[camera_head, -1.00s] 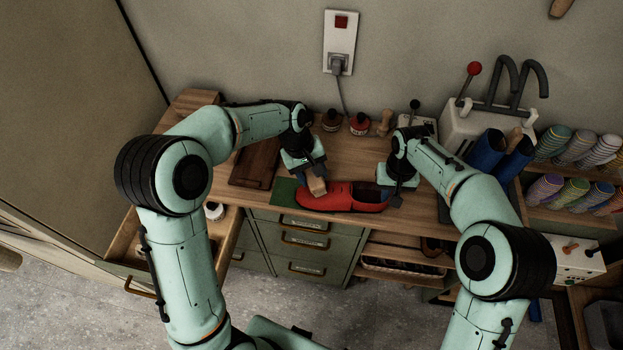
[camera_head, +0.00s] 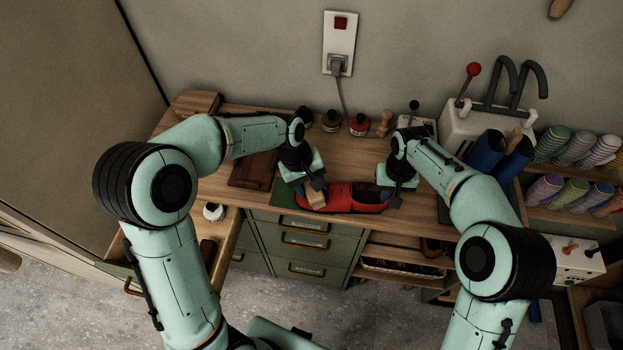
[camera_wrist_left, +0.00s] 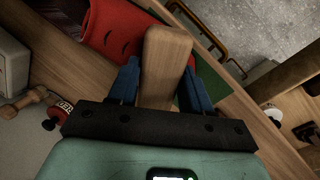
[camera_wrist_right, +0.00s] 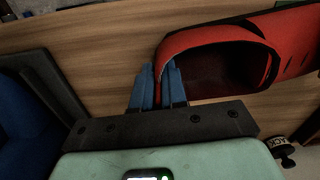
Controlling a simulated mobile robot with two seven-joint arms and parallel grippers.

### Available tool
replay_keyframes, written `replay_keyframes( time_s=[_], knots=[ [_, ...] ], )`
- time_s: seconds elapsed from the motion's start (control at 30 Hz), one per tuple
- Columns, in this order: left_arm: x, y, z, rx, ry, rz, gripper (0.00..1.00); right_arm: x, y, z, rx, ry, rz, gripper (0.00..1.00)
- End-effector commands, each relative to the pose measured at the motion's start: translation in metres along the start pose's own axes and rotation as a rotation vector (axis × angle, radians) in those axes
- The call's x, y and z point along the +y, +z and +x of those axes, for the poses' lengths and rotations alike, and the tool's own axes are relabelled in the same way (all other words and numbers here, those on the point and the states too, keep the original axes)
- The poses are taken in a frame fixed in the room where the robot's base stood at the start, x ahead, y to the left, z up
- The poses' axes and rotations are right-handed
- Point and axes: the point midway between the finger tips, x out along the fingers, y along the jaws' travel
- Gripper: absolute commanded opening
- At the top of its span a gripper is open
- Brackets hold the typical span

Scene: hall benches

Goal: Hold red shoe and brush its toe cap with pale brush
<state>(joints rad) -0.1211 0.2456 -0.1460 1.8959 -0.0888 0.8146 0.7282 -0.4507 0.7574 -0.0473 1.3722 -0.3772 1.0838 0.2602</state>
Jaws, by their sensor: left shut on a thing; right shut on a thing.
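The red shoe (camera_head: 350,198) lies on the bench near its front edge, its toe to the left over a green mat (camera_head: 284,197). My right gripper (camera_head: 392,194) is shut on the heel end of the shoe; the right wrist view shows its blue fingers (camera_wrist_right: 160,88) at the rim of the shoe's opening. My left gripper (camera_head: 312,188) is shut on the pale brush (camera_head: 316,199), whose wooden back also shows in the left wrist view (camera_wrist_left: 165,60). The brush is at the toe of the red shoe (camera_wrist_left: 112,30). Its bristles are hidden, so contact is unclear.
A dark brown board (camera_head: 253,170) lies left. An open drawer (camera_head: 226,240) juts out at the front left. Blue cylinders (camera_head: 487,150) and thread spools (camera_head: 570,146) are at the right.

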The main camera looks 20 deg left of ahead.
Motion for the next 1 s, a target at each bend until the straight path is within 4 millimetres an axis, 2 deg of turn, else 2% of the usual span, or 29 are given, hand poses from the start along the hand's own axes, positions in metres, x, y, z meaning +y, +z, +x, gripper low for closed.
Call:
replay_keyframes(
  time_s=[0.2, 0.43, 0.8, 1.0],
  knots=[
    [-0.007, 0.018, 0.001, -0.003, -0.001, 0.001, 0.24, -0.001, 0.000, 0.000, 0.002, -0.002, 0.000, 0.00],
    [-0.009, 0.021, 0.000, -0.004, -0.002, 0.000, 0.24, -0.001, 0.000, 0.000, 0.002, -0.002, 0.000, 0.00],
    [0.001, -0.004, 0.000, -0.002, -0.002, -0.001, 0.24, 0.000, 0.000, 0.000, 0.001, -0.001, 0.000, 0.00],
    [0.004, -0.009, -0.001, -0.002, 0.000, 0.000, 0.24, 0.000, 0.000, 0.000, 0.001, -0.001, 0.001, 0.00]
  ],
)
